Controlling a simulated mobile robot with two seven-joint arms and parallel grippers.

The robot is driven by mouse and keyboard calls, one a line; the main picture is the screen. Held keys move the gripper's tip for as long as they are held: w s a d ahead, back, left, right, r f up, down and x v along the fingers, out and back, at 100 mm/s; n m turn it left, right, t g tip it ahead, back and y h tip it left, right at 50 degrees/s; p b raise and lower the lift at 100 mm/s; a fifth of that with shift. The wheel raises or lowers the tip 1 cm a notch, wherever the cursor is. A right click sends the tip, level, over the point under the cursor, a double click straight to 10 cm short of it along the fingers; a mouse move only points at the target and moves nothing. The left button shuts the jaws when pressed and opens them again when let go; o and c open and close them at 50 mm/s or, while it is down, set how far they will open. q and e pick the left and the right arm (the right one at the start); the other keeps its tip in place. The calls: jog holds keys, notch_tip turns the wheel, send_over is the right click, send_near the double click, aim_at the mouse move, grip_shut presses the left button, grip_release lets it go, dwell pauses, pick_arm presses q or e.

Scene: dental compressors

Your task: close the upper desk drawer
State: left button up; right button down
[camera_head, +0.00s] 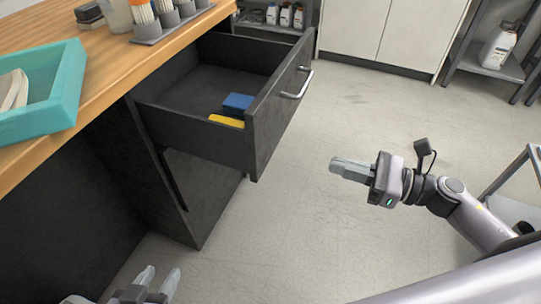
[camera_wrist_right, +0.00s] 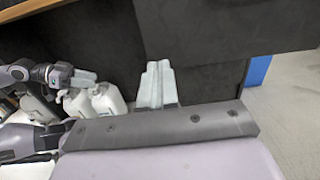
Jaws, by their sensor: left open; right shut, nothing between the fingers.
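The upper desk drawer (camera_head: 262,132) is pulled well out of the dark desk, under the wooden top. Its front panel carries a silver bar handle (camera_head: 297,86). Inside the drawer lie a blue block (camera_head: 237,102) and a yellow item (camera_head: 226,121). My right gripper (camera_head: 348,169) is shut and empty, to the right of the drawer front and apart from it in the head view. Its closed fingers (camera_wrist_right: 157,84) show before dark panels in the right wrist view. My left gripper (camera_head: 158,282) is open and empty at the bottom left, partly cut off by the frame.
The wooden desktop (camera_head: 110,62) holds a teal tray (camera_head: 62,95) and a grey rack (camera_head: 172,25) near the drawer. A lower dark drawer front (camera_head: 205,190) sits below. Open floor (camera_head: 300,220) lies right of the desk. Shelving with a white bottle (camera_head: 497,46) stands far right.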

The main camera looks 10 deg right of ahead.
send_near(263, 144)
jog(key=p+x, duration=0.1)
jog(key=x, duration=0.4)
jog(key=shift+w+a, duration=0.15)
pick_arm(q)
jog(key=shift+s+a, duration=0.1)
jog(key=shift+a, duration=0.2)
pick_arm(e)
jog(key=shift+w+a, duration=0.4)
jog(key=shift+a, duration=0.2)
pick_arm(q)
jog(key=shift+f, duration=0.1)
pick_arm(e)
jog(key=shift+a, duration=0.1)
